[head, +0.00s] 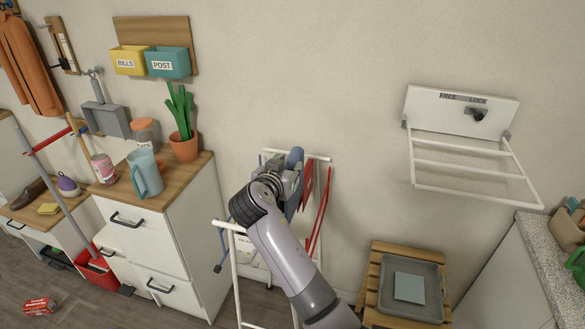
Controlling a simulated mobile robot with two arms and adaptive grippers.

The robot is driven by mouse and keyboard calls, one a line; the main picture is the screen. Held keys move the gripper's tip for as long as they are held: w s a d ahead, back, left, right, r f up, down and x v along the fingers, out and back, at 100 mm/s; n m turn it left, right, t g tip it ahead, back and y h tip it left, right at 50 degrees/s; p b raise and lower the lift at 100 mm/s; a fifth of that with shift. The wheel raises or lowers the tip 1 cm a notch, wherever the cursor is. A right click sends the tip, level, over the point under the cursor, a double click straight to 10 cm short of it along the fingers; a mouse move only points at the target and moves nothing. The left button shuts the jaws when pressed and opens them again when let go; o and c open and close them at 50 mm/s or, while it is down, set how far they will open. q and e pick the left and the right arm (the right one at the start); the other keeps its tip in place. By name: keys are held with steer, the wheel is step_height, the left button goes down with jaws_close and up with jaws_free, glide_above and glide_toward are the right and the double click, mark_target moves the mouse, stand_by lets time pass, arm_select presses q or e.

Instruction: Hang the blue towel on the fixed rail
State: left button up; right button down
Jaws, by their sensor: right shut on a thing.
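My right gripper (290,180) is at the white standing rack in the middle of the head view, with its arm coming up from below. It is shut on blue cloth, which I take to be the blue towel (295,157). Parts of the towel show above and below the fingers; the rest is hidden behind my gripper and arm. A white rack of rails (462,171) juts from the wall at the right, under a panel marked FREE and LOCK (462,110) with a dark knob. Its bars are bare. My left gripper is not in view.
The white standing rack (236,275) also holds a red item (321,205). A drawer cabinet (150,240) with a blue jug (147,175) and plant (182,125) stands left. A wooden stand with a grey tray (411,288) is below the wall rack. A counter (545,250) is at right.

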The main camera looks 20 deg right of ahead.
steer(key=shift+f+b, duration=5.65)
steer(key=shift+f, duration=1.55)
steer(key=c, duration=1.2)
jaws_free()
